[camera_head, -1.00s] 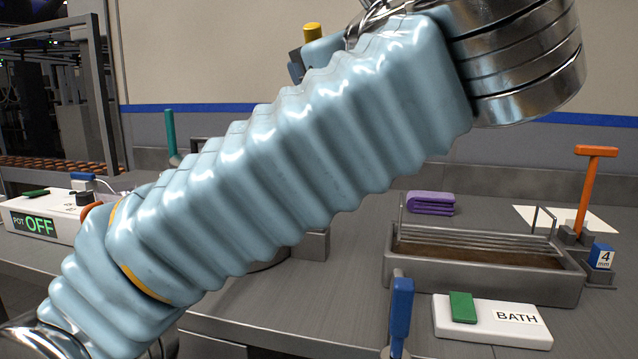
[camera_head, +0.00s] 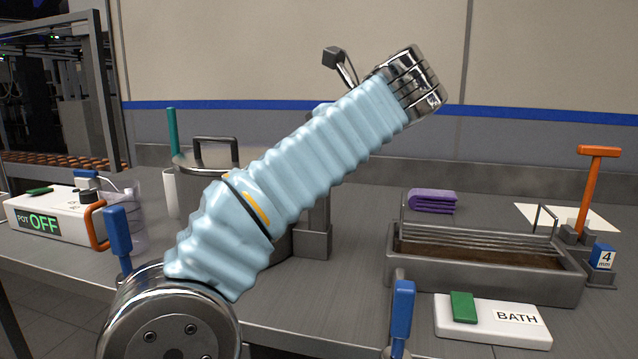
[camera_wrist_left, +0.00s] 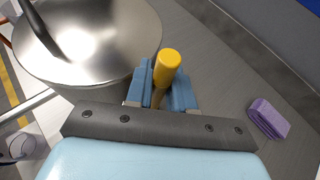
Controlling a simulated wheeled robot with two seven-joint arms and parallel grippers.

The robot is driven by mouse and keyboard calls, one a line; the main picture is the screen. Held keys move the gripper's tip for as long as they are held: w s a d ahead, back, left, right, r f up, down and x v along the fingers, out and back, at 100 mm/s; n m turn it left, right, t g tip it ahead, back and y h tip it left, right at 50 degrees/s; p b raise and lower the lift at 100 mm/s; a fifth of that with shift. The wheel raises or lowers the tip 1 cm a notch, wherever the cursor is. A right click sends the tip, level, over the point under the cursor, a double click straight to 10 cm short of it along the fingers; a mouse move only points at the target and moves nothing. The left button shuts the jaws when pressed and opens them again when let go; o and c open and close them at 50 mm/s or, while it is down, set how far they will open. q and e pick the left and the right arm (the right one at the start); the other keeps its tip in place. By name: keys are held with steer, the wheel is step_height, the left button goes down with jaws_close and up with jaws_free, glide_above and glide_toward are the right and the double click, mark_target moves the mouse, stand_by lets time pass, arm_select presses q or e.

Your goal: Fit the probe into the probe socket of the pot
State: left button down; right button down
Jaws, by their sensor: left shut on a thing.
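The pot (camera_head: 184,160) stands behind my left arm in the head view, its lid and dark handle showing and much of its side hidden. In the left wrist view the pot (camera_wrist_left: 85,72) is at upper left. My left gripper (camera_wrist_left: 161,88) has its blue fingers shut on the yellow-topped probe (camera_wrist_left: 168,63), just right of the pot's rim in that picture. The probe's lower end is hidden, and I cannot tell whether it touches anything. In the head view my arm hides the probe. I cannot make out the probe socket with certainty.
A grey block (camera_head: 315,242) stands at the pot's right side. A white POT OFF box (camera_head: 60,217) is at left. The bath (camera_head: 480,277), purple cloth (camera_head: 432,202), BATH box (camera_head: 490,325) and orange T-handle (camera_head: 595,190) are at right. Blue-handled posts (camera_head: 402,308) stand at the front.

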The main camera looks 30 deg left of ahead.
arm_select(q)
steer(key=shift+f, duration=3.2)
steer(key=shift+f, duration=0.2)
steer(key=c, duration=1.3)
jaws_free()
steer(key=shift+r, duration=0.1)
steer(key=shift+o, duration=0.2)
steer(key=shift+r, duration=0.15)
steer(key=v, duration=1.2)
steer(key=shift+s, duration=0.1)
